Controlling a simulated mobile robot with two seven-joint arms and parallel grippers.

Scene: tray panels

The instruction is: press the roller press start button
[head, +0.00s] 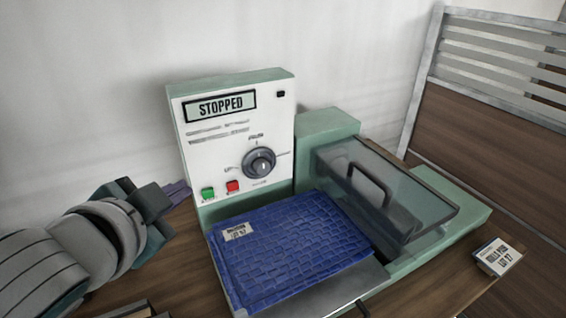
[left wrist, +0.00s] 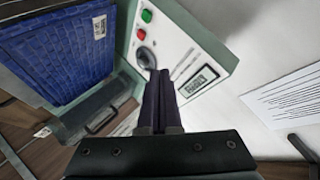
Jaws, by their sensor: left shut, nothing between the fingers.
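The roller press is a pale green machine with a white front panel (head: 225,145). Its display (head: 220,105) reads STOPPED. Low on the panel are a green button (head: 208,193) and, to its right, a red button (head: 233,186). In the left wrist view the green button (left wrist: 147,15) and red button (left wrist: 141,34) show at the top. A grey dial (head: 258,163) sits right of the buttons. My left gripper (head: 180,190) is shut and empty, just left of the panel and apart from the green button. Its dark fingers (left wrist: 161,90) point up in the left wrist view. My right gripper is not seen.
A blue textured panel (head: 290,245) with a label lies on the press's bed. A clear guard with a handle (head: 370,185) covers the rollers at right. A small labelled box (head: 497,257) stands on the wooden table at right. A slatted panel (head: 500,60) stands behind.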

